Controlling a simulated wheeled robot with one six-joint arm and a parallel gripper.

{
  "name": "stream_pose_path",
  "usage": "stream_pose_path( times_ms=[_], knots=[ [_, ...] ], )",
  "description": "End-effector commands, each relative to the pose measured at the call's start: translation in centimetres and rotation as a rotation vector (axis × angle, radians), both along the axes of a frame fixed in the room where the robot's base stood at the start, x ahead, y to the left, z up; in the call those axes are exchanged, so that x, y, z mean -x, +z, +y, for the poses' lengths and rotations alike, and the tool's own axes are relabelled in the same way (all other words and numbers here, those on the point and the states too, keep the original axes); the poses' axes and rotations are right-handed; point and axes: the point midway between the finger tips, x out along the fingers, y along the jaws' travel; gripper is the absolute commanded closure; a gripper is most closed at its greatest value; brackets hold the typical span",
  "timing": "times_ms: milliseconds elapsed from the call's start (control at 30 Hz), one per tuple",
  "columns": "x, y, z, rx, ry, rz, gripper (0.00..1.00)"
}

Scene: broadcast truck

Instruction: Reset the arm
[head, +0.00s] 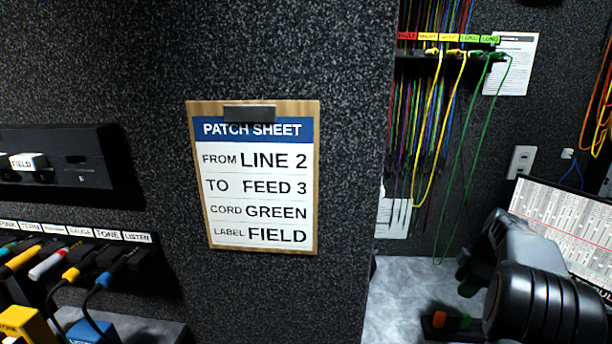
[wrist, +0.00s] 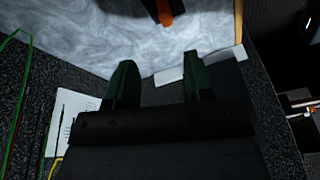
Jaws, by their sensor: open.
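My gripper (wrist: 158,80) is open in the wrist view, its two dark green-tinged fingers apart with nothing between them. Beyond the fingertips is a grey marbled surface (wrist: 90,35). In the head view my arm shows at the lower right, in front of a sloped panel (head: 565,225); the fingertips cannot be made out clearly there. A patch sheet (head: 260,178) on a clipboard hangs on the dark speckled wall. It reads from LINE 2 to FEED 3, cord GREEN, label FIELD.
Yellow and green cords (head: 490,95) hang from a labelled rack at the upper right. Several plugs (head: 50,262) sit in a labelled row at the left, below a block marked FIELD (head: 28,161). A white sheet (wrist: 72,122) shows in the wrist view.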

Motion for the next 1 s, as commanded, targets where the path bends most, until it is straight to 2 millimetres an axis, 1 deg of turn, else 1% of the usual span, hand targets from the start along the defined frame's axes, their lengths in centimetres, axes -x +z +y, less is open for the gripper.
stream_pose_path(
  times_ms=[100, 167, 200, 267, 300, 367, 400, 467, 500, 600, 700, 833, 900, 1000],
  knots=[
    [1.3, -2.5, 0.3, -0.005, -0.309, 0.106, 0.52],
    [2.2, -2.8, 1.1, 0.006, -0.485, 0.152, 0.52],
    [2.8, -2.6, 2.0, 0.017, -0.595, 0.176, 0.52],
    [3.7, -1.8, 3.9, 0.035, -0.749, 0.201, 0.52],
    [4.4, -1.0, 5.4, 0.05, -0.846, 0.211, 0.52],
    [5.5, 0.4, 7.9, 0.068, -0.983, 0.215, 0.52],
    [6.4, 1.5, 9.8, 0.078, -1.068, 0.209, 0.52],
    [8.0, 3.2, 12.8, 0.089, -1.18, 0.189, 0.52],
    [9.1, 4.2, 14.6, 0.089, -1.237, 0.172, 0.52],
    [11.8, 6.2, 18.5, 0.081, -1.316, 0.121, 0.52],
    [14.2, 7.9, 21.5, 0.066, -1.313, 0.068, 0.52],
    [16.6, 9.7, 24.2, 0.051, -1.224, 0.008, 0.52],
    [17.2, 10.7, 25.2, 0.039, -1.182, -0.019, 0.52],
    [17.5, 12.4, 26.3, 0.015, -1.14, -0.059, 0.52]
  ],
)
